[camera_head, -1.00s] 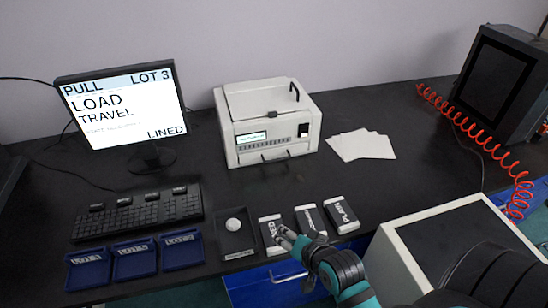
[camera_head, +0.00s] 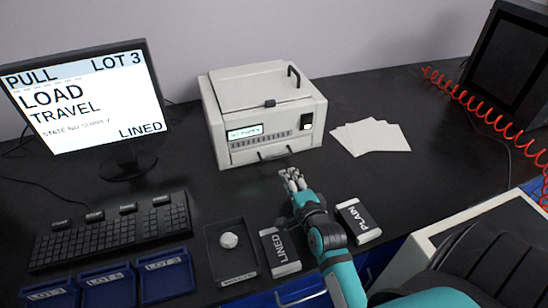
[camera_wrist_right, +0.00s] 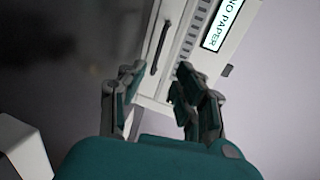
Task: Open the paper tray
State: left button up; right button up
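The white printer (camera_head: 262,112) stands at the back of the black bench. Its paper tray (camera_head: 274,153) is the low front drawer with a dark bar handle, and it looks shut. In the right wrist view the tray handle (camera_wrist_right: 160,47) lies ahead, beyond the fingers, and the small display (camera_wrist_right: 224,22) reads NO PAPER. My right gripper (camera_head: 291,174) is just in front of the printer, apart from the handle. In the right wrist view my right gripper (camera_wrist_right: 155,90) has its fingers spread with nothing between them. My left gripper is not in view.
White paper sheets (camera_head: 370,137) lie right of the printer. The monitor (camera_head: 85,100) and keyboard (camera_head: 112,232) are left; a red coiled cable (camera_head: 490,118) is right.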

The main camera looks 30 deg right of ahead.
aim_at(274, 158)
jog(key=x, duration=1.2)
jog(key=shift+w+d+f, duration=0.1)
jog(key=shift+w+f, duration=0.1)
jog(key=shift+w, duration=0.3)
grip_shut()
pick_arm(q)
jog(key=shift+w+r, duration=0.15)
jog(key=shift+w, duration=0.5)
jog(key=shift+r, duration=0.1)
